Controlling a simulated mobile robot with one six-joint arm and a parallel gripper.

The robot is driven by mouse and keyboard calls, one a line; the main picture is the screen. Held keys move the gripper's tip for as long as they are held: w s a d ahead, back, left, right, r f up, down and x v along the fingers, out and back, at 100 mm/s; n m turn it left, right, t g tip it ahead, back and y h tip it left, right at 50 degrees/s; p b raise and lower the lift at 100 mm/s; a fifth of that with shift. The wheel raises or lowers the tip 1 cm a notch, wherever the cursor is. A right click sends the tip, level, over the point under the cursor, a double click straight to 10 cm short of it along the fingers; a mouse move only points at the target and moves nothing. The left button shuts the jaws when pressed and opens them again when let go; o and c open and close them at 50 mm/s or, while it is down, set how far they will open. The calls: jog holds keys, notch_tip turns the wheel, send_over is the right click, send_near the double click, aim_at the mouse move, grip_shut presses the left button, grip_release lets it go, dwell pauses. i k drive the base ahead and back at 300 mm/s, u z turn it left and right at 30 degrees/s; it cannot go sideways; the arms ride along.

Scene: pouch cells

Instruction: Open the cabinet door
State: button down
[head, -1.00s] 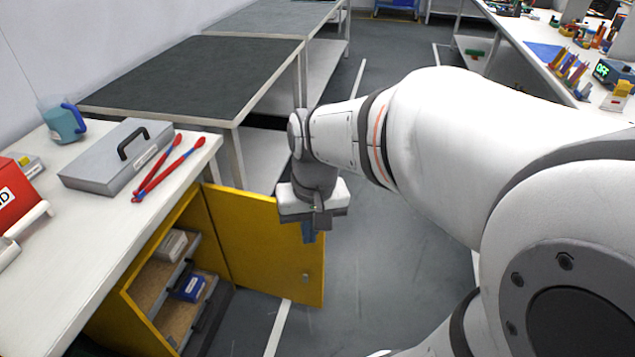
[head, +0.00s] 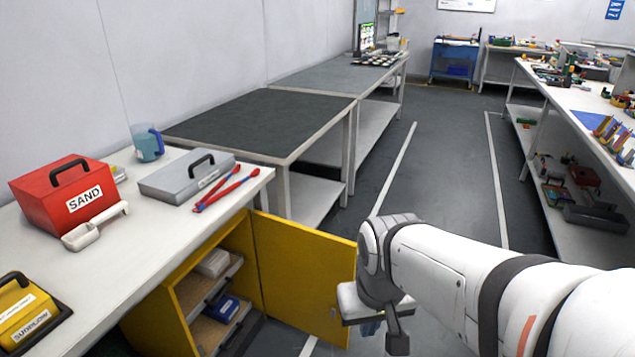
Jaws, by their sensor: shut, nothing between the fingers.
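The yellow cabinet (head: 180,295) stands under the white counter at the lower left. Its yellow door (head: 300,270) is swung wide open to the right, so the shelves inside show. A small knob shows on the door's face near its free edge. My gripper (head: 372,327) is just right of the door's free edge, shut and empty, pointing down. The arm link and wrist hide part of the fingers, and I cannot tell whether the gripper touches the door.
Inside the cabinet are a blue box (head: 222,308) and a pale box (head: 214,263). On the counter (head: 130,240) are a red SAND box (head: 62,198), a grey case (head: 187,177) and red-blue tongs (head: 226,190). Dark-topped tables stand behind. The aisle floor (head: 440,170) is clear.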

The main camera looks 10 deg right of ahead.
aim_at(302, 268)
jog(key=z, duration=0.1)
jog(key=i, duration=1.05)
jog(key=u, duration=0.15)
